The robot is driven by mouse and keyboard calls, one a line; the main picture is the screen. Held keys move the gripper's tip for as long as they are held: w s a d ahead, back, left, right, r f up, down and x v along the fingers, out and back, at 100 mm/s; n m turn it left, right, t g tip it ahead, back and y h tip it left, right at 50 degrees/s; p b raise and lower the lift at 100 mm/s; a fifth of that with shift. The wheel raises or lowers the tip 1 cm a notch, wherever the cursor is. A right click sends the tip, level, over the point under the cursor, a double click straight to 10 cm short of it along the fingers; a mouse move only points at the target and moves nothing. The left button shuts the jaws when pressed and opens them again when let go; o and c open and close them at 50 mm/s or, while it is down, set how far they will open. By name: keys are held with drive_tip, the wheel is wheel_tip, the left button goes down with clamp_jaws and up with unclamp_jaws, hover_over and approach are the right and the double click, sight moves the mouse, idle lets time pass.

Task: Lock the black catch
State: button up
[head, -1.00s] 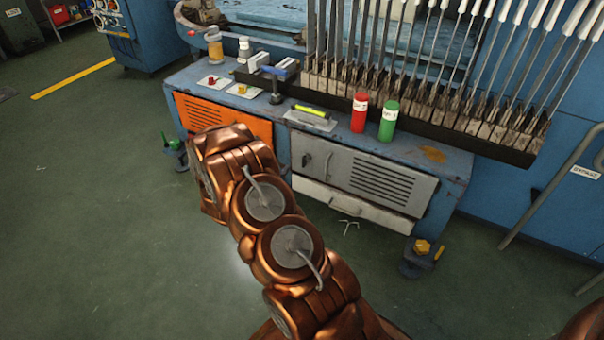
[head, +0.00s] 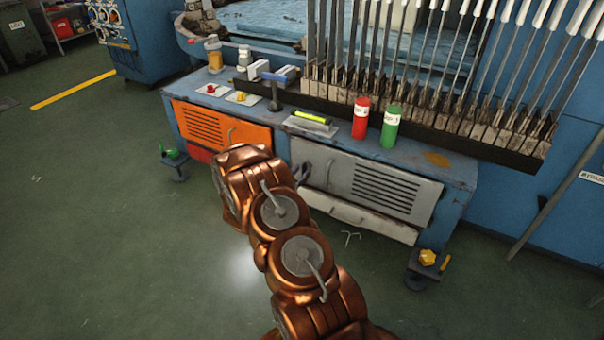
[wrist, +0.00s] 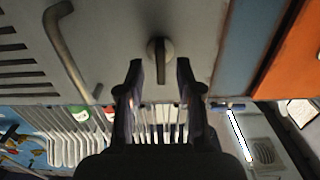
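The black catch (wrist: 160,48) is a dark, greyish turning knob on a round base, set on the grey cabinet door (wrist: 105,30) near its edge. In the wrist view its narrow lever stands upright in the picture. My gripper (wrist: 159,66) is open, with its two dark fingers apart and nothing between the tips. The catch shows just beyond the tips, in line with the gap; I cannot tell whether they touch. In the head view the grey door (head: 345,178) is partly behind my arm, and the catch cannot be made out beside the dark gripper part (head: 302,173).
A bent door handle (wrist: 70,55) stands out close to the catch. An orange door (head: 222,128) is on the left. The bench top (head: 440,165) holds a red can (head: 361,118) and a green can (head: 391,128). The floor in front is clear.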

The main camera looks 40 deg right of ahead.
drive_tip(key=shift+w+d, duration=0.25)
drive_tip(key=shift+d, duration=0.45)
drive_tip(key=shift+c, duration=0.4)
clamp_jaws()
